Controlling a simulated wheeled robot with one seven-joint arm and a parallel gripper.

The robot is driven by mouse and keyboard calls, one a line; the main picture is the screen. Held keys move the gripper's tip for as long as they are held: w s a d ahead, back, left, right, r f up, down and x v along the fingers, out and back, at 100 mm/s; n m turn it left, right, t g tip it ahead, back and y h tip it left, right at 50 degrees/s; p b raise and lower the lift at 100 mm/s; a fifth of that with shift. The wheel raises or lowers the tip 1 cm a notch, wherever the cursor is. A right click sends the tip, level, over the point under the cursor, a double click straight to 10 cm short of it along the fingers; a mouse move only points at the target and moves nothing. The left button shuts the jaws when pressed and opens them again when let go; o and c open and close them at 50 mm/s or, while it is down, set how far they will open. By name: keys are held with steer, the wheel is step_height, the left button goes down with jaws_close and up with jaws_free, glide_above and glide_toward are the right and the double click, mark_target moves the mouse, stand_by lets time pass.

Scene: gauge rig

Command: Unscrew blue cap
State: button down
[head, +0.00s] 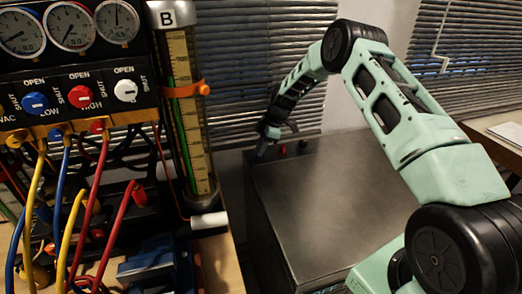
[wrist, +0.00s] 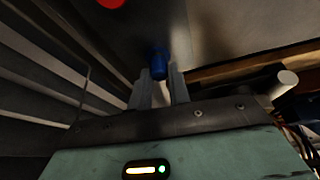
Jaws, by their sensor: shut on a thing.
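The blue cap (wrist: 158,64) shows in the wrist view between the two fingers of my gripper (wrist: 160,82), which is shut on it. The cap sits at the edge of a dark grey surface. In the head view my gripper (head: 264,149) reaches down to the far left corner of the dark grey cabinet (head: 325,205). The blue cap is too small and dark there to make out clearly. A red cap (head: 282,150) stands just right of the gripper, and it also shows at the top of the wrist view (wrist: 111,3).
A gauge panel (head: 70,85) with blue, red and white knobs and several coloured hoses stands on the left. Beside it is a tall graduated cylinder marked B (head: 197,130). A dark cap (head: 303,146) stands right of the red one. The cabinet top is otherwise clear.

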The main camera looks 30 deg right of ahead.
steer(key=shift+f+n+g+b, duration=0.1)
steer(key=shift+n+g+b, duration=0.4)
steer(key=shift+n+b, duration=0.65)
steer(key=shift+s+r+n, duration=0.15)
steer(key=shift+r+n, duration=0.05)
steer(key=shift+n, duration=0.45)
steer(key=shift+a, duration=0.1)
